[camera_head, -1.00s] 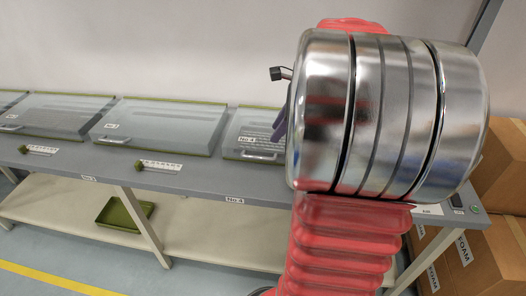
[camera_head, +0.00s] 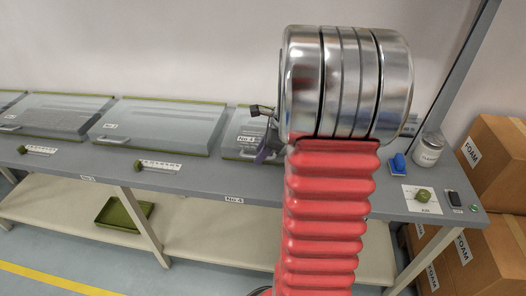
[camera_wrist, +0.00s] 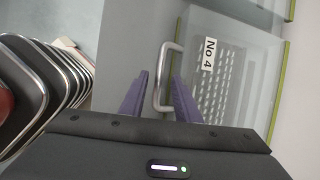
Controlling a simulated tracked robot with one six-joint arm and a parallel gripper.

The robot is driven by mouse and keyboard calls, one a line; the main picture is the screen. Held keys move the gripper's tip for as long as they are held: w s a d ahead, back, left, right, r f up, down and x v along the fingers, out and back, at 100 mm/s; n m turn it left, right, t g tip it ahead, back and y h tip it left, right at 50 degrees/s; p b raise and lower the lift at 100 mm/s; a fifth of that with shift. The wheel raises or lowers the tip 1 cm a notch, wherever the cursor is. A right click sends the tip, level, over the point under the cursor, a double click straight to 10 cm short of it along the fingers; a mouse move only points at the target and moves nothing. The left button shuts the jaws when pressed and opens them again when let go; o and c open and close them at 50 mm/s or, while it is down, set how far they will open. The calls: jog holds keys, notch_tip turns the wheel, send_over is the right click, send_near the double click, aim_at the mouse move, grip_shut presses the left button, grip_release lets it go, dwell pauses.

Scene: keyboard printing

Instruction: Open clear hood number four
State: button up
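Clear hood number four (camera_head: 238,130) lies flat and closed on the bench, with a green edge, partly hidden by my arm. In the wrist view its "No 4" label (camera_wrist: 209,54) shows, and a keyboard is visible through the clear sheet (camera_wrist: 262,60). Its metal handle (camera_wrist: 157,88) is a U-shaped bar. My gripper (camera_wrist: 159,80) is open, with its two purple fingers apart and the handle showing between them. I cannot tell whether either finger touches it. In the head view a purple finger (camera_head: 264,151) shows beside the hood's right part.
More closed hoods, including one to the left (camera_head: 160,125), line the grey bench (camera_head: 200,182). On the right are a blue item (camera_head: 398,163), a white jar (camera_head: 429,149) and a green knob (camera_head: 422,195). Foam boxes (camera_head: 495,160) stand beyond. A green tray (camera_head: 125,213) sits on the lower shelf.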

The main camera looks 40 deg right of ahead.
jog(key=shift+w+f, duration=0.1)
jog(key=shift+f, duration=0.05)
grip_shut()
dwell(0.4)
